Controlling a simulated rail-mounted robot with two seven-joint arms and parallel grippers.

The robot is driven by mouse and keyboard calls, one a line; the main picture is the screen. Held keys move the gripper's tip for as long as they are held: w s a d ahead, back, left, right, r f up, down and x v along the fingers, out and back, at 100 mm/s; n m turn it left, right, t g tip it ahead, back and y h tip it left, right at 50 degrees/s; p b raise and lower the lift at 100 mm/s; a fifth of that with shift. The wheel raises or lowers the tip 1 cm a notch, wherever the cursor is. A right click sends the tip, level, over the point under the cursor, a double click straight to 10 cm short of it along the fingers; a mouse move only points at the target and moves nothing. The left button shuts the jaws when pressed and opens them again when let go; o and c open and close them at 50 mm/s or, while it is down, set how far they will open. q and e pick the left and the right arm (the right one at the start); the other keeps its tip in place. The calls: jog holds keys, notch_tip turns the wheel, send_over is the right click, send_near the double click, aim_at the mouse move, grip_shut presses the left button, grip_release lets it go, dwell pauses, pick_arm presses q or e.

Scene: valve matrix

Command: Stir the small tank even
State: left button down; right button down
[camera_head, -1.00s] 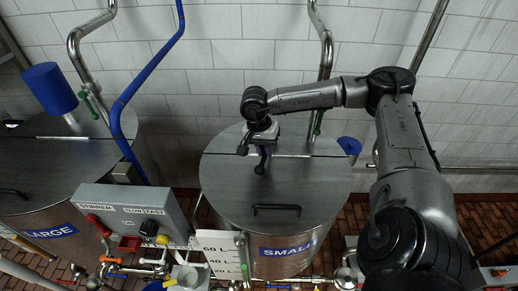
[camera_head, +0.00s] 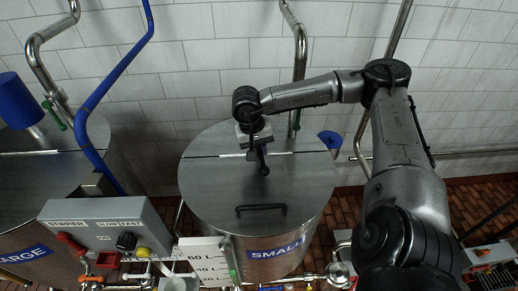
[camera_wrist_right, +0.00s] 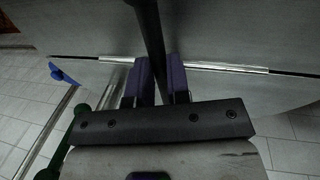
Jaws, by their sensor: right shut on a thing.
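The small tank (camera_head: 275,258) stands in the middle of the head view, with a blue SMALL label on its front. Its round metal lid (camera_head: 215,185) is in place, with a seam across the rear part. My right gripper (camera_head: 254,141) is above the rear of the lid, near the seam. It is shut on a dark rod (camera_wrist_right: 150,30), which shows between its purple fingers in the right wrist view. The rod's lower part (camera_head: 263,160) points down toward the lid; I cannot tell whether it passes through. The inside of the tank is hidden. My left gripper is out of view.
A grey STIRRER control box (camera_head: 105,228) with a red lever and knobs stands at front left. A black lid handle (camera_head: 261,208) lies ahead of the rod. The large tank (camera_head: 45,190), a blue pipe (camera_head: 108,85) and a steel pipe (camera_head: 300,55) are close by.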

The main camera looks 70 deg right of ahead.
jog(key=c, duration=1.2)
grip_release()
jog(key=shift+s+d, duration=0.1)
jog(key=shift+o, duration=0.5)
jog(key=shift+r, duration=0.1)
notch_tip(320, 180, up, 13)
jog(key=w+a+p, duration=0.1)
jog(key=w+p, duration=0.1)
jog(key=p, duration=0.2)
jog(key=shift+w+a+r, duration=0.15)
jog(key=shift+w+r, duration=0.05)
